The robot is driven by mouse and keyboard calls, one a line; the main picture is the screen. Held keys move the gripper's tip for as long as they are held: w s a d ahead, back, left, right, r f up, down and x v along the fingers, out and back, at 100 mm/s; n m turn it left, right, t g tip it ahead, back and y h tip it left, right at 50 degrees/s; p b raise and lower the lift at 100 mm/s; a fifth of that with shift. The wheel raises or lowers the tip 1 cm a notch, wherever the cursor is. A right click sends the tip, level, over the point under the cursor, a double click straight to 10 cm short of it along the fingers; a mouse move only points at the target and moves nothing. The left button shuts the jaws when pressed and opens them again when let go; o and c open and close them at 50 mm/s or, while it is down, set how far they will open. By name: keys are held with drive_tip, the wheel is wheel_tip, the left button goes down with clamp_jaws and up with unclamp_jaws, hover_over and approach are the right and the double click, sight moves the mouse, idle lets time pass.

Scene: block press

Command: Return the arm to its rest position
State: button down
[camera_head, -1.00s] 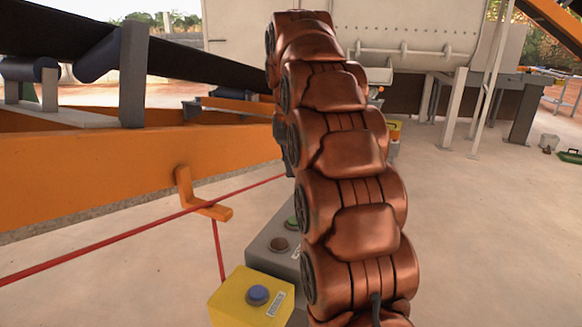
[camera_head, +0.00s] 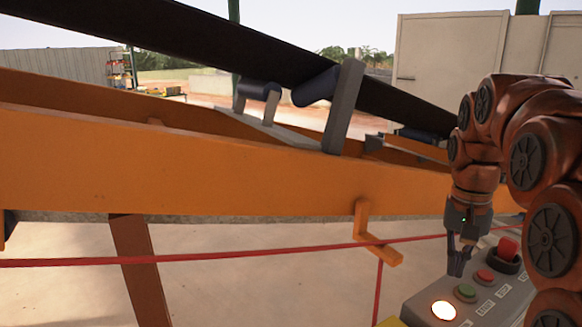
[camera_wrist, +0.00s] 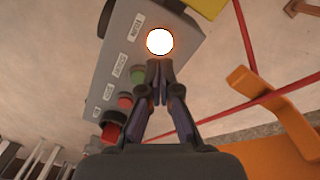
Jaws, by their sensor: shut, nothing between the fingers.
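My copper-coloured arm (camera_head: 545,165) stands at the right of the head view, bent, with its end hanging down. My gripper (camera_head: 460,262) points down over a grey control box (camera_head: 415,306) and holds nothing. In the wrist view my gripper (camera_wrist: 158,75) has its fingertips together, at the edge of a glowing white round button (camera_wrist: 159,41). I cannot tell whether they touch it. The lit button also shows in the head view (camera_head: 443,310), left of a green button (camera_head: 466,292), a red button (camera_head: 485,276) and a larger red knob (camera_head: 508,249).
A red cord (camera_head: 200,257) runs across in front of an orange conveyor frame (camera_head: 180,165) with a black belt (camera_head: 230,45). An orange bracket (camera_head: 372,235) sticks out near the box. A yellow box (camera_wrist: 207,7) shows at the wrist view's top edge.

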drive_tip(key=s+a+f+n, duration=0.1)
drive_tip(key=s+a+f, duration=0.1)
drive_tip(key=s, duration=0.1)
drive_tip(key=s+a+f+n, duration=0.1)
drive_tip(key=s+a+f, duration=0.1)
drive_tip(key=s+a, duration=0.1)
drive_tip(key=s+a+f+n, duration=0.1)
drive_tip(key=s+a+f, duration=0.1)
drive_tip(key=s, duration=0.3)
drive_tip(key=shift+a+f+g, duration=0.2)
drive_tip(key=shift+a+g, duration=0.1)
drive_tip(key=shift+a, duration=0.15)
drive_tip(key=s+a+f+n, duration=0.2)
drive_tip(key=s+a+f, duration=0.2)
drive_tip(key=s+f, duration=0.5)
drive_tip(key=s, duration=0.5)
drive_tip(key=shift+s+a+f+n+g, duration=0.2)
drive_tip(key=shift+f+n+g, duration=0.05)
drive_tip(key=shift+n+g, duration=0.05)
drive_tip(key=shift+a, duration=0.1)
